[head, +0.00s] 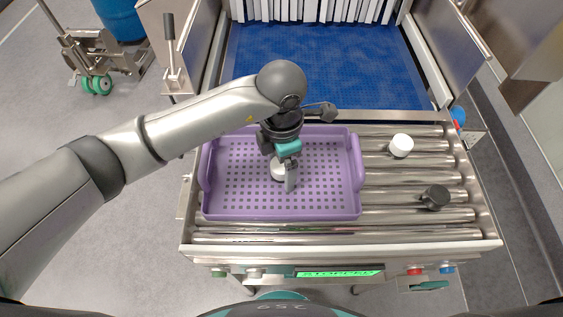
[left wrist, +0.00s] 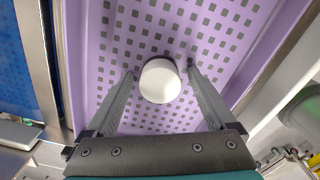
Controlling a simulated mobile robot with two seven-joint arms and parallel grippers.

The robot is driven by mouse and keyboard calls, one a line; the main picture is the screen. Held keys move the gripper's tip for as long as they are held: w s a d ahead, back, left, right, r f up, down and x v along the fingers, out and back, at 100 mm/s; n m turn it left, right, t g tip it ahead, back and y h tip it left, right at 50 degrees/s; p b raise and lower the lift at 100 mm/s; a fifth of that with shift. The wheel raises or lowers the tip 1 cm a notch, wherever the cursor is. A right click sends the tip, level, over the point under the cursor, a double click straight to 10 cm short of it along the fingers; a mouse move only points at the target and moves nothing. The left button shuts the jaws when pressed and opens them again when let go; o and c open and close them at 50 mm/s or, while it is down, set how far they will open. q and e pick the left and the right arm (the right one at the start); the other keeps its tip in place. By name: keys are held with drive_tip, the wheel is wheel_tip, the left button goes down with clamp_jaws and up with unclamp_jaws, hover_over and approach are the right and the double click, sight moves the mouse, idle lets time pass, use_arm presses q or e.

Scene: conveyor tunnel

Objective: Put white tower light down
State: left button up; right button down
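A white round tower light piece (head: 277,169) is in the purple tray (head: 212,205), partly hidden behind my left gripper (head: 286,174). In the left wrist view the white piece (left wrist: 160,81) shows between the two fingertips, with a narrow gap on each side. My left gripper (left wrist: 160,76) is open around it, low over the tray's perforated floor. Whether the piece touches the floor is hard to tell. A second white round piece (head: 401,145) stands on the rollers right of the tray. My right gripper is not in view.
A black round piece (head: 435,197) sits on the metal rollers (head: 400,216). A blue belt (head: 320,65) and white strip curtain (head: 315,9) lie behind the tray. A control panel (head: 338,273) reading "STOPPED" is in front. The tray floor around the gripper is clear.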

use_arm(q)
drive_tip(key=shift+r, duration=0.15)
wheel_tip(320, 180, up, 12)
drive_tip(key=b, duration=0.1)
idle(0.4)
